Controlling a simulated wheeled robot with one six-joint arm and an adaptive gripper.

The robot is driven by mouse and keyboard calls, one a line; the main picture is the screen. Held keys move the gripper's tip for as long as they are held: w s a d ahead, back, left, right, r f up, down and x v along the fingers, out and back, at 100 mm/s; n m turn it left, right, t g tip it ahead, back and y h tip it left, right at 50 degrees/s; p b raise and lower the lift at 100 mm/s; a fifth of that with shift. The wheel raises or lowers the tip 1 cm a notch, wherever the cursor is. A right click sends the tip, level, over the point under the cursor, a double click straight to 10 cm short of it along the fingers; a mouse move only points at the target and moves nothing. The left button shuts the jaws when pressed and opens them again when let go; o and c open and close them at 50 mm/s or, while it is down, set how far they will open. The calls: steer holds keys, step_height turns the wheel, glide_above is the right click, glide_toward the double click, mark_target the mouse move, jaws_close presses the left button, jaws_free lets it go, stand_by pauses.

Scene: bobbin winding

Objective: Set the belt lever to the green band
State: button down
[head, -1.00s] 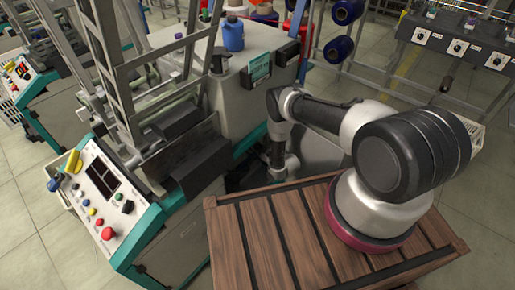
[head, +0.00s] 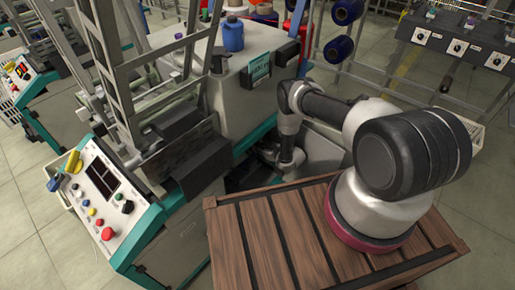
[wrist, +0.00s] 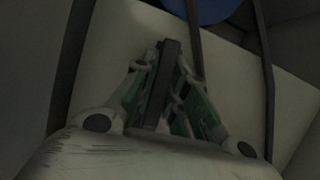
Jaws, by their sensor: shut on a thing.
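In the wrist view my gripper (wrist: 165,70) is shut on a dark upright bar, which I take to be the belt lever (wrist: 168,75). The bar stands between the two fingers and its top end shows just past the fingertips. The fingers carry green parts of their own. I cannot make out the green band in either view. In the head view my arm reaches down behind the wooden top, beside the machine's base, and the fingers and lever are hidden there.
The grey and teal machine (head: 232,105) stands close to my arm. Its control panel (head: 100,190) is at the left. A slatted wooden top (head: 250,245) lies in front. In the wrist view a blue round thing (wrist: 200,8) and dark rods are near the gripper.

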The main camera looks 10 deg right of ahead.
steer(key=shift+m, duration=0.3)
stand_by(0.4)
steer(key=c, duration=1.4)
jaws_free()
steer(key=shift+c, duration=0.2)
steer(key=v, duration=1.2)
steer(key=shift+w+d, duration=0.1)
steer(key=shift+d, duration=0.05)
